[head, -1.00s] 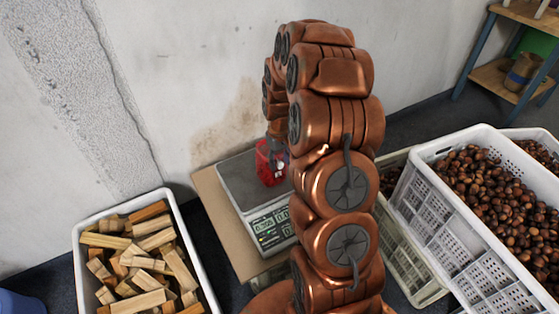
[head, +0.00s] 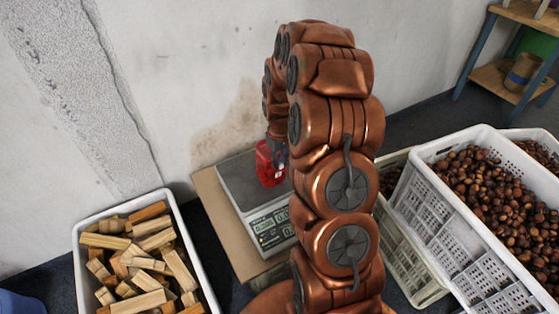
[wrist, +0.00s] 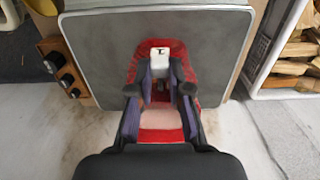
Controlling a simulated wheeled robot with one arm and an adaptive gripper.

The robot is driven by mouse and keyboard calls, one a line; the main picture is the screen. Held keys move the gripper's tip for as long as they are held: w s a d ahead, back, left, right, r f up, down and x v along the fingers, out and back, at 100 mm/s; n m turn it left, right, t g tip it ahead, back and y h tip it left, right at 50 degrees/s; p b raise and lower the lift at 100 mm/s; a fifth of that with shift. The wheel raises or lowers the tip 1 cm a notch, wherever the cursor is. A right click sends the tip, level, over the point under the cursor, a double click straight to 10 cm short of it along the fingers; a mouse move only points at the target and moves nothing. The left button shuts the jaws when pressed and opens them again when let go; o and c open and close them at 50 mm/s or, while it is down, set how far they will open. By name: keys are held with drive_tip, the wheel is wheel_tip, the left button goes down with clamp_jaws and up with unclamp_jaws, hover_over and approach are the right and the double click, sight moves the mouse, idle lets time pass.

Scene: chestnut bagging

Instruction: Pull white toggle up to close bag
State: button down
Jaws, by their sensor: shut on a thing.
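The red net bag (head: 266,168) stands upright on the metal plate of a scale (head: 233,183), partly behind my arm. In the wrist view the bag (wrist: 177,48) shows around and behind my fingers. The white toggle (wrist: 160,52) is at my fingertips, near the middle of the wrist view. My gripper (wrist: 160,68) points down at the top of the bag and is shut on the toggle. In the head view my gripper (head: 279,155) is at the bag's right side, and the toggle cannot be made out there.
A white crate of wood blocks (head: 75,245) stands at left. White crates of chestnuts (head: 432,215) stand at right. The scale rests on a brown board (head: 212,205) close to the wall. A wooden shelf (head: 500,80) is at the far right.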

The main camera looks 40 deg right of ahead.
wheel_tip(320, 180, up, 5)
drive_tip(key=shift+p, duration=0.65)
drive_tip(key=c, duration=1)
unclamp_jaws()
drive_tip(key=shift+c, duration=0.2)
wheel_tip(320, 180, up, 12)
